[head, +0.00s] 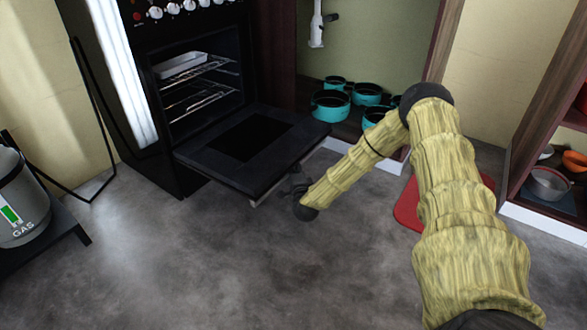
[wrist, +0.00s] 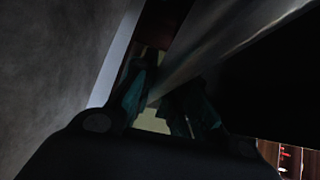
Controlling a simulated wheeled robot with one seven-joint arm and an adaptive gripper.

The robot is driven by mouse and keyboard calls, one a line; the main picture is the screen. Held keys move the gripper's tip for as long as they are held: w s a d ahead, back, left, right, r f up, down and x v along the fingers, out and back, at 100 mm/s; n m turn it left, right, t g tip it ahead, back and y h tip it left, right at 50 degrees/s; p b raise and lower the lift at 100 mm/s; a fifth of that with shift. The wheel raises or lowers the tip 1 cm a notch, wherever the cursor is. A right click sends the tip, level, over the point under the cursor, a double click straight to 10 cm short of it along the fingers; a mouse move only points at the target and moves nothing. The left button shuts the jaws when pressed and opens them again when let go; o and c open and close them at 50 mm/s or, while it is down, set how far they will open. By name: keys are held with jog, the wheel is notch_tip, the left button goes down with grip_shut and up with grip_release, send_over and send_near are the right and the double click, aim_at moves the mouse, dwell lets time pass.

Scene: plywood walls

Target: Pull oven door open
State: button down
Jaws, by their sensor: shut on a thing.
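The black oven (head: 200,60) stands at the upper left in the head view. Its door (head: 215,155) is swung down and lies about level, showing a dark glass panel. The oven inside is in view. The fingertips are dark and partly hidden.
A tray (head: 181,67) sits on wire racks inside the oven. Several teal pots (head: 331,103) stand in a low cabinet behind my arm. A red thing (head: 408,205) lies on the floor under my arm. A gas canister (head: 20,205) stands at left. The floor in front is clear.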

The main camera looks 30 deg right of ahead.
aim_at(293, 153)
jog(key=shift+n+g, duration=0.5)
jog(key=shift+n, duration=0.1)
jog(key=shift+w+r+p, duration=0.1)
jog(key=shift+r+p, duration=3.5)
jog(key=c, duration=1.5)
grip_release()
jog(key=shift+o, duration=0.3)
